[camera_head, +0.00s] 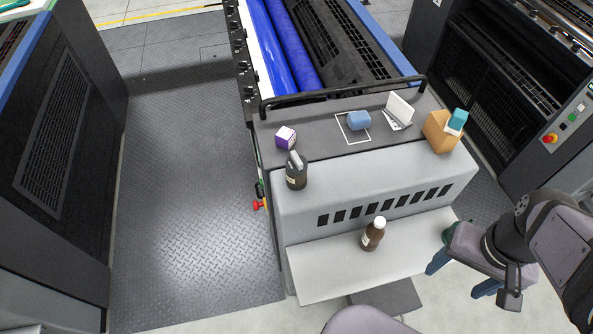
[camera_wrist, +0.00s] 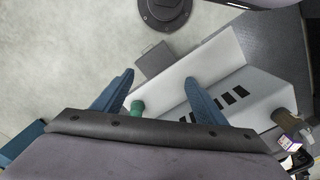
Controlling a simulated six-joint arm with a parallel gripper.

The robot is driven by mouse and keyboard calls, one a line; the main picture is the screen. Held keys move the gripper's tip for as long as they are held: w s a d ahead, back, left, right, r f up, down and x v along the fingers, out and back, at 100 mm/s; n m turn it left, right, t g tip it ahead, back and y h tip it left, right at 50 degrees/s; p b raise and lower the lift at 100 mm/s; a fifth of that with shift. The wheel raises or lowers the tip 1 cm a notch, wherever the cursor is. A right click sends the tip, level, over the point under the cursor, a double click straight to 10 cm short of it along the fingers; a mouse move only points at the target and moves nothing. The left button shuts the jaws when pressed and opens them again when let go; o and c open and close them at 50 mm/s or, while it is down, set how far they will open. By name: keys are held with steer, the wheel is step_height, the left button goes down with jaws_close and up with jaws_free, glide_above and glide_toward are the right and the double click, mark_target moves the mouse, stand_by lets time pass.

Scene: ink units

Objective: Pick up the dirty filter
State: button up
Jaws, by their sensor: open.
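No item is plainly marked as the dirty filter, and I cannot tell which one it is. A small green piece (camera_head: 447,233) shows at the right end of the pale shelf, partly hidden by my arm; it also shows in the wrist view (camera_wrist: 137,107) beside the left finger. A blue rounded block (camera_head: 358,120) sits at a white square outline on the machine top. A brown bottle with a white cap (camera_head: 372,235) stands on the shelf. My gripper (camera_head: 462,275) is open and empty, off the shelf's right end; its blue fingers show in the wrist view (camera_wrist: 159,80).
On the machine top are a purple-and-white box (camera_head: 286,138), a dark grey-topped container (camera_head: 297,172), a white folded stand (camera_head: 398,110) and an orange box (camera_head: 440,132) with a teal block. A black rail (camera_head: 340,92) runs behind them. The pale shelf (camera_head: 320,275) is clear at left.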

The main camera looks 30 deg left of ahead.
steer(key=w+a+f+n+t+y+b, duration=0.1)
steer(key=w+a+t+y+b, duration=0.3)
steer(key=a, duration=0.6)
steer(key=w+a+f+n+t+b, duration=0.1)
steer(key=w+a+n+t, duration=0.1)
steer(key=w+a, duration=0.55)
steer(key=w+a+f+n+t+y+b, duration=0.1)
steer(key=w+a+t+y+b, duration=0.2)
steer(key=a, duration=0.9)
step_height(320, 180, up, 3)
steer(key=t+b, duration=0.6)
steer(key=t, duration=0.2)
glide_above(295, 176)
steer(key=shift+n, duration=0.3)
steer(key=f, duration=0.8)
steer(key=shift+s+d, duration=0.15)
steer(key=shift+s, duration=0.15)
steer(key=shift+p+x, duration=0.9)
steer(key=shift+x, duration=0.6)
steer(key=shift+f+p+x, duration=0.2)
steer(key=shift+p+x, duration=0.9)
steer(key=shift+x, duration=1.1)
steer(key=c, duration=1.2)
